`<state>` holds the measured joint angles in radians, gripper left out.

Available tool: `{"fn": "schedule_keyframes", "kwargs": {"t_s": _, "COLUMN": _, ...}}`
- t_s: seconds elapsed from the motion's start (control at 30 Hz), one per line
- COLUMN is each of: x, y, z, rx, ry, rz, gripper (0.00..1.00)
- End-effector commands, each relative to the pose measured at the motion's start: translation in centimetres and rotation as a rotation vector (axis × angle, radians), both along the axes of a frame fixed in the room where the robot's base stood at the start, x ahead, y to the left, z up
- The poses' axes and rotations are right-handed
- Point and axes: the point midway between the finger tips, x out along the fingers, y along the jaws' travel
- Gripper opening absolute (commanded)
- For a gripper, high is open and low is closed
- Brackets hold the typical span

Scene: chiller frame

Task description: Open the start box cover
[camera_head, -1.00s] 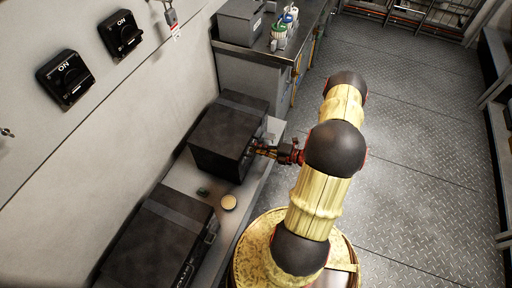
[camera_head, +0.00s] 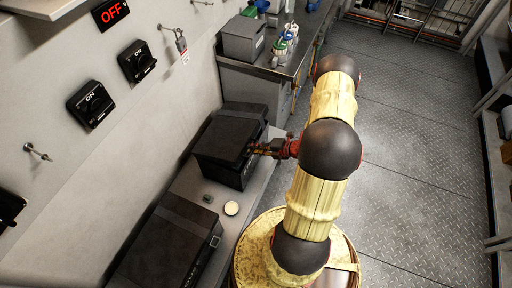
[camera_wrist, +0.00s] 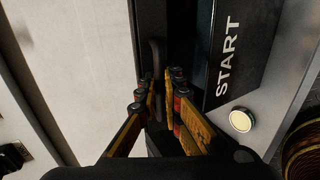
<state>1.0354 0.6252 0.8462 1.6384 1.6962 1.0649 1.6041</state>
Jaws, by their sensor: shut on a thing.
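The start box is the far dark box (camera_head: 222,166) on the low ledge in the head view. In the wrist view its front face (camera_wrist: 232,62) bears the word START. Its dark cover (camera_head: 238,122) has a curved handle (camera_wrist: 156,58) along its edge. My gripper (camera_head: 252,148) is at the box's right side. In the wrist view my gripper (camera_wrist: 158,96) has its fingers on both sides of the handle, shut on it. A dark strip shows between the cover edge and the START face; I cannot tell how far the cover is raised.
A second dark box (camera_head: 170,245) stands nearer on the ledge, with a round cream button (camera_head: 231,208) between the boxes. Wall switches (camera_head: 92,104) are at left. A counter (camera_head: 270,68) stands behind. The metal floor (camera_head: 415,150) at right is clear.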

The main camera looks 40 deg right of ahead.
Motion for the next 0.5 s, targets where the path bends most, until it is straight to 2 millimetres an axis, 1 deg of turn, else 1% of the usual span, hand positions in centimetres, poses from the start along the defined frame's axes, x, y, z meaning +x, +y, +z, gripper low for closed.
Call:
{"fn": "schedule_keyframes", "kwargs": {"t_s": 0.03, "x": 0.4, "y": 0.2, "z": 1.7, "rx": -0.011, "ry": 0.022, "rz": 0.003, "gripper": 0.0}}
{"fn": "schedule_keyframes", "kwargs": {"t_s": 0.27, "x": 1.9, "y": 0.8, "z": 5.0, "rx": -0.06, "ry": 0.135, "rz": 0.004, "gripper": 0.0}}
{"fn": "schedule_keyframes", "kwargs": {"t_s": 0.5, "x": 3.9, "y": 1.7, "z": 8.3, "rx": -0.112, "ry": 0.262, "rz": 0.004, "gripper": 0.0}}
